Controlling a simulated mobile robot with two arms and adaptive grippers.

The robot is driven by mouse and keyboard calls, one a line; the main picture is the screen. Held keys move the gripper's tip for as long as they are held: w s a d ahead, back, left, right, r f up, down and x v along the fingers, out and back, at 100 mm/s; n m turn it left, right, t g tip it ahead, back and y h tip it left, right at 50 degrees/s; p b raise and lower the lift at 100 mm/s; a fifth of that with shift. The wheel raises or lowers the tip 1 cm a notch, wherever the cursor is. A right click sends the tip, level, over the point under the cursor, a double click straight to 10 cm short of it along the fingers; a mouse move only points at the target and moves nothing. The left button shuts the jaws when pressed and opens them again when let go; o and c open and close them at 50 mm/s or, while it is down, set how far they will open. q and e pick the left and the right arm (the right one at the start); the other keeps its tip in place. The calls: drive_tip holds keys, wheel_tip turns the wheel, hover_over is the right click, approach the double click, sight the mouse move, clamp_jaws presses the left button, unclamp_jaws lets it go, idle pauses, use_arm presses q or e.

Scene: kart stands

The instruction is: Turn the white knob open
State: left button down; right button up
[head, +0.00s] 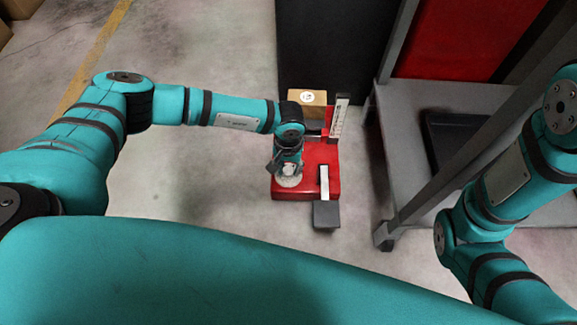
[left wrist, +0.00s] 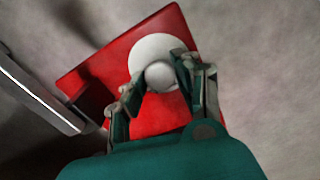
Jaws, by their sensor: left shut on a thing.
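The white knob (left wrist: 160,74) is a round grip on a wide white disc, set on top of a red box (head: 328,183). My left gripper (left wrist: 154,80) reaches down over it and is shut on the knob, one finger at each side. In the head view the same gripper (head: 287,167) hides most of the knob; the pale disc (head: 289,181) shows below the fingers. How far the knob is turned cannot be told. My right gripper is out of view; only links of my right arm show at the right.
An upright scale plate (head: 339,118) stands at the red box's back right. A dark grey pedal-like plate (head: 326,214) sticks out in front. A cardboard box (head: 303,103) lies behind, before a dark panel (head: 325,50). A grey metal stand (head: 388,150) is close on the right. Floor at left is clear.

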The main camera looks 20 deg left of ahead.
sight(288, 170)
use_arm(q)
drive_tip(key=c, duration=0.9)
unclamp_jaws()
drive_tip(key=shift+s, duration=0.1)
drive_tip(key=shift+c, duration=0.2)
wheel_tip(288, 170, up, 12)
